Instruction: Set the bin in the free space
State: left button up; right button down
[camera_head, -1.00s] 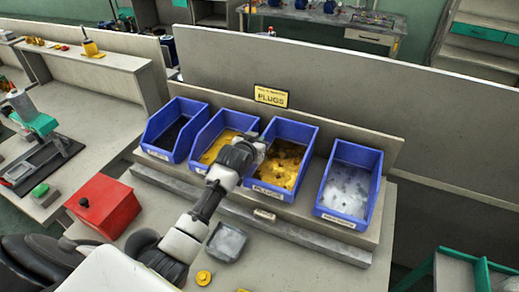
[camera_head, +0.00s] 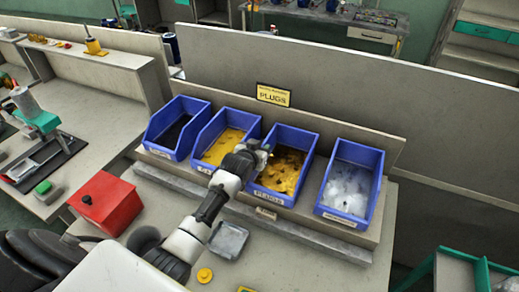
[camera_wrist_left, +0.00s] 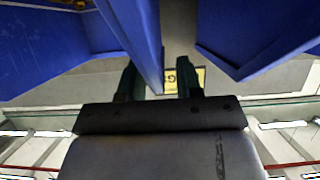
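The blue bin with the PLUGS label (camera_head: 284,164) holds yellow parts and stands third from the left in the row on the raised shelf. It sits between a blue bin of yellow parts (camera_head: 225,137) and a blue bin of pale parts (camera_head: 350,181). My left gripper (camera_head: 265,148) is at the PLUGS bin's upper left side. In the left wrist view the left gripper's fingers (camera_wrist_left: 160,80) are apart, with a blue bin wall (camera_wrist_left: 148,35) between them and a visible gap beside the right finger. My right gripper is not in view.
A yellow PLUGS sign (camera_head: 273,94) is on the panel behind the bins. A blue bin of dark parts (camera_head: 177,128) stands at the row's left end. A red box (camera_head: 106,204) and a grey tray (camera_head: 228,241) are on the bench in front.

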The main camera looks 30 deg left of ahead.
pick_arm(q)
jog(key=shift+r, duration=0.15)
jog(key=shift+s, duration=0.25)
jog(key=b+v, duration=0.1)
jog(key=v, duration=1)
jog(key=shift+s, duration=0.25)
